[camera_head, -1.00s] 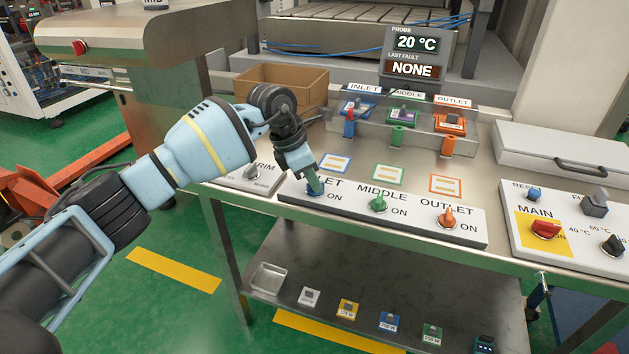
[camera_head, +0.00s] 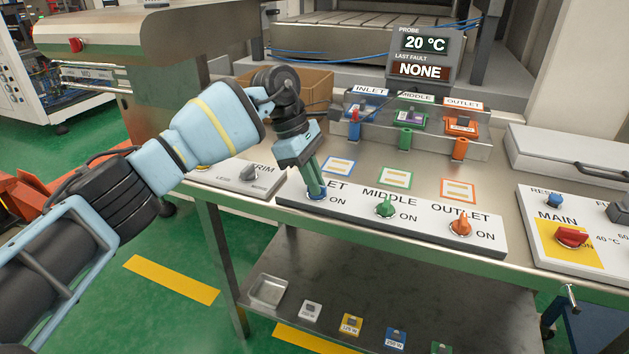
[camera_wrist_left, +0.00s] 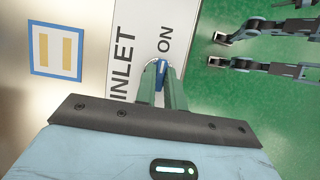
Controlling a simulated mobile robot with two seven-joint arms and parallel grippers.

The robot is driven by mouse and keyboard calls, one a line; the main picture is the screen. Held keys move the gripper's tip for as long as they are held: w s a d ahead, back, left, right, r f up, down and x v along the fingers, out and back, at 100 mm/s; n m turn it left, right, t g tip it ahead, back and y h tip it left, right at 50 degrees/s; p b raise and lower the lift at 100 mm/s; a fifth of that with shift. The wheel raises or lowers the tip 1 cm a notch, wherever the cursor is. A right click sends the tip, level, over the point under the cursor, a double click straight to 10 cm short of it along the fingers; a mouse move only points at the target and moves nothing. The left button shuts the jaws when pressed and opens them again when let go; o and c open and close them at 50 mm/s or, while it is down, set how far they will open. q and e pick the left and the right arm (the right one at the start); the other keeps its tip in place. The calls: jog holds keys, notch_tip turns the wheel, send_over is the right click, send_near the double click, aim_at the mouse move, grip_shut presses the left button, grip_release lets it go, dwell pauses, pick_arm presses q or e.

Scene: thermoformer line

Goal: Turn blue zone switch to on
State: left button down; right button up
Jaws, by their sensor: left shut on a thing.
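The blue zone switch (camera_head: 316,194) is the INLET knob at the left end of a white switch panel (camera_head: 420,226). My left gripper (camera_head: 317,191) points down at this knob, its green fingers shut on it. In the left wrist view the blue knob (camera_wrist_left: 161,68) shows between the fingertips (camera_wrist_left: 160,75), beside the ON label. The fingers hide much of the knob, so its exact angle is hard to tell. The green MIDDLE knob (camera_head: 384,208) and orange OUTLET knob (camera_head: 461,223) stand to the right. My right gripper (camera_wrist_left: 265,50) shows open and empty over the floor in the left wrist view.
A TRIM panel (camera_head: 240,174) lies left of the switch panel. A MAIN panel with a red knob (camera_head: 571,237) is at right. Behind stand blue, green and orange modules (camera_head: 461,125) and a probe display (camera_head: 422,55) reading 20 °C, last fault NONE. A cardboard box (camera_head: 305,88) stands behind the arm.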

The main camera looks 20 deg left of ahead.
aim_at(302, 192)
dwell(0.4)
pick_arm(q)
jog(key=c, duration=1.5)
grip_release()
jog(key=v, duration=0.7)
jog(key=shift+a+r, duration=0.15)
jog(key=shift+r, duration=0.2)
jog(key=shift+f, duration=0.1)
